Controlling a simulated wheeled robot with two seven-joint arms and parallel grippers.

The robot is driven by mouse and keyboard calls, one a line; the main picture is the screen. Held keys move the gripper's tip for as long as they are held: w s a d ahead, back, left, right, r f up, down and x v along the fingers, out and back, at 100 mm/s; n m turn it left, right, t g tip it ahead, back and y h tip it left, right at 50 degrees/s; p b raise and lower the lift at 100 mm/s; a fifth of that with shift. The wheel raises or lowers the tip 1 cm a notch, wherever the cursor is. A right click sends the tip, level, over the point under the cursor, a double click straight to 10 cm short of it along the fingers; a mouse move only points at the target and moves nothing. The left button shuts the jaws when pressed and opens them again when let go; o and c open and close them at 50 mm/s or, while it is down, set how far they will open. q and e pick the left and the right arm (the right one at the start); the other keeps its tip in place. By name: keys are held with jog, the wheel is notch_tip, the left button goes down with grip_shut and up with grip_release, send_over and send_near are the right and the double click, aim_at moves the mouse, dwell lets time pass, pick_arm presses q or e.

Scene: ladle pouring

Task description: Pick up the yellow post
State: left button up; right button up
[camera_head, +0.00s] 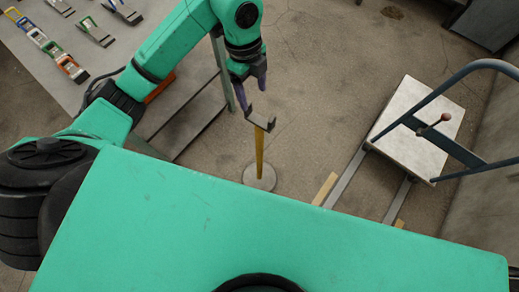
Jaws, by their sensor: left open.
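The yellow post (259,150) stands upright on a round grey base (259,177) on the floor, near the middle of the head view. A dark fork-shaped bracket sits at its top. My left gripper (253,97) is open, with its fingers pointing down just above the bracket in the picture. Nothing shows between the fingers. I cannot tell whether a finger touches the bracket. The lower part of the post is close to the edge of my green body in the picture. My right gripper is not in view.
A grey table (95,65) at the upper left holds several small coloured items. A metal frame stands beside it. A flat cart (418,120) with a blue-grey handle is at the right, near rails on the floor. Open floor lies between the post and the cart.

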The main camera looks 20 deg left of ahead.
aim_at(259, 118)
pick_arm(q)
jog(key=f, duration=0.4)
jog(key=d+f+p, duration=0.1)
jog(key=f, duration=0.4)
jog(key=s+d+f, duration=0.1)
jog(key=f, duration=0.3)
jog(key=shift+s+f+p, duration=0.1)
jog(key=shift+f+p, duration=0.15)
jog(key=shift+p, duration=0.05)
jog(key=shift+a, duration=0.1)
grip_shut()
jog(key=shift+r, duration=0.1)
jog(key=shift+w+r, duration=0.1)
jog(key=shift+w, duration=0.1)
dwell(0.3)
